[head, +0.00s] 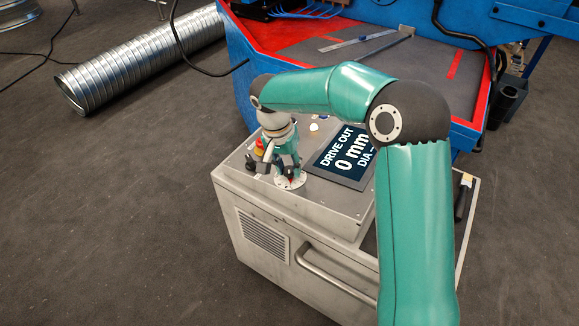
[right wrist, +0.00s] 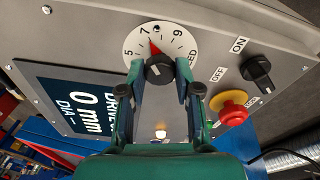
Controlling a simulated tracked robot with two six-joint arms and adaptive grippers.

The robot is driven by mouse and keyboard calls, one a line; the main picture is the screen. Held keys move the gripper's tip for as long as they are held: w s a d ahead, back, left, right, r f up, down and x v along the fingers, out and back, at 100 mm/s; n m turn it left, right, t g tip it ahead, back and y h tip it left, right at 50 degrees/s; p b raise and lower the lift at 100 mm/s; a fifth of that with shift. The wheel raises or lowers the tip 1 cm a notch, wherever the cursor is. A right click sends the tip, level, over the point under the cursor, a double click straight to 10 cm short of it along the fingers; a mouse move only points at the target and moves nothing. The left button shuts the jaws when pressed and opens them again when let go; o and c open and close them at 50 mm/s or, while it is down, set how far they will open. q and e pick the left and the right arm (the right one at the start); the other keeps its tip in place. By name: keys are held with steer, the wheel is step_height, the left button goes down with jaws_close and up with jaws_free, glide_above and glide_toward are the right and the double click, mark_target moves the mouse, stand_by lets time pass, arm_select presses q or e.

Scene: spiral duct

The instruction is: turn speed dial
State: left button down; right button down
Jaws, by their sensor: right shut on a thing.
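The speed dial (right wrist: 158,38) is a round white plate marked 5, 7 and 9, with a black knob (right wrist: 158,70) and a red pointer mark near the 7. It also shows as a white disc (head: 290,182) on the control box top in the head view. My right gripper (right wrist: 158,85) has its two fingers on either side of the black knob and is shut on it. In the head view my right gripper (head: 287,170) points down over the dial and hides the knob. My left gripper is not in view.
The grey control box (head: 265,240) carries a display (head: 343,157) reading "DRIVE OUT 0 mm". A red emergency button (right wrist: 233,110) and a black ON/OFF switch (right wrist: 257,68) sit beside the dial. A blue machine (head: 242,95) stands behind; a spiral duct (head: 140,65) lies on the floor.

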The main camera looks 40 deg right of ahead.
steer(key=shift+w+a+r, duration=0.1)
steer(key=shift+w+r, duration=0.05)
steer(key=c, duration=0.8)
jaws_free()
steer(key=r, duration=0.4)
steer(key=a+r, duration=0.1)
steer(key=r, duration=0.2)
steer(key=a+r, duration=0.1)
steer(key=r, duration=0.3)
steer(key=shift+w+r, duration=0.25)
steer(key=shift+r, duration=0.05)
